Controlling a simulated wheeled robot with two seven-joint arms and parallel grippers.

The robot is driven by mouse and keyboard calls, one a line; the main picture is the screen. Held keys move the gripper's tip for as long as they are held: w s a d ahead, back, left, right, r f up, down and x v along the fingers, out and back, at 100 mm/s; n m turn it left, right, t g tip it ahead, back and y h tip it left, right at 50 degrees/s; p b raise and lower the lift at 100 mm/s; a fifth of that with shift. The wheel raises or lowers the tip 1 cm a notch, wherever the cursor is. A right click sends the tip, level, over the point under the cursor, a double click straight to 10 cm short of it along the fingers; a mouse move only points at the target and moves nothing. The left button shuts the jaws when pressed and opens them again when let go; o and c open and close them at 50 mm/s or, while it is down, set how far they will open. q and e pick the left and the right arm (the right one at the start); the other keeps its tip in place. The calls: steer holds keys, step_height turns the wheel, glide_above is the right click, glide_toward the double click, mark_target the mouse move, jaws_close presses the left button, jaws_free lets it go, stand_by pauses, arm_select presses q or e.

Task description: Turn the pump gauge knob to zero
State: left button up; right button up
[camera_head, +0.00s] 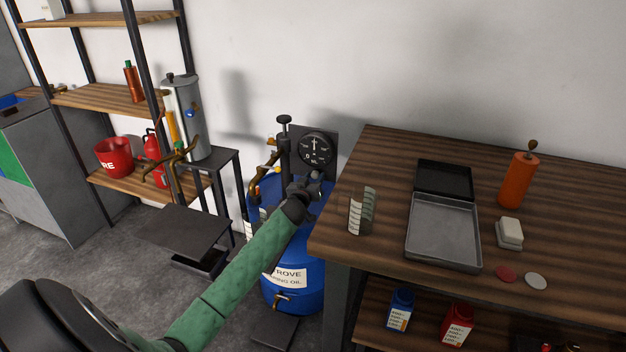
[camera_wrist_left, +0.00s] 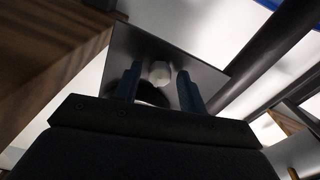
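The pump gauge (camera_head: 316,148) is a round black dial with white marks and a needle pointing almost straight up. It sits on a dark plate above the blue oil drum (camera_head: 300,255). In the left wrist view a pale grey knob (camera_wrist_left: 160,72) shows in front of a dark plate (camera_wrist_left: 200,62). My left gripper (camera_head: 314,182) is just below the dial in the head view. In the wrist view its two fingers stand apart, one on each side of the knob, with visible gaps; I cannot tell how far the tips reach. My right gripper is not in view.
A wooden workbench (camera_head: 385,150) stands close on the right, with a grey tray (camera_head: 443,232), an orange bottle (camera_head: 517,180) and a ridged block (camera_head: 362,210). A black pump post (camera_head: 284,150) rises left of the gauge. A shelf rack (camera_head: 110,98) stands at left.

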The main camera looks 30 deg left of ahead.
arm_select(q)
steer(key=c, duration=0.8)
steer(key=shift+m, duration=0.4)
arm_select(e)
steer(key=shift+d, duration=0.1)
arm_select(q)
steer(key=m+p, duration=0.1)
steer(key=m, duration=0.2)
steer(key=shift+m, duration=0.4)
steer(key=m+p, duration=0.1)
steer(key=m, duration=0.8)
steer(key=shift+m+p, duration=0.35)
steer(key=shift+m, duration=1.65)
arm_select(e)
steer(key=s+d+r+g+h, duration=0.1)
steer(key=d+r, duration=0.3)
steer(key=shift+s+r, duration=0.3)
arm_select(q)
steer(key=shift+m, duration=0.3)
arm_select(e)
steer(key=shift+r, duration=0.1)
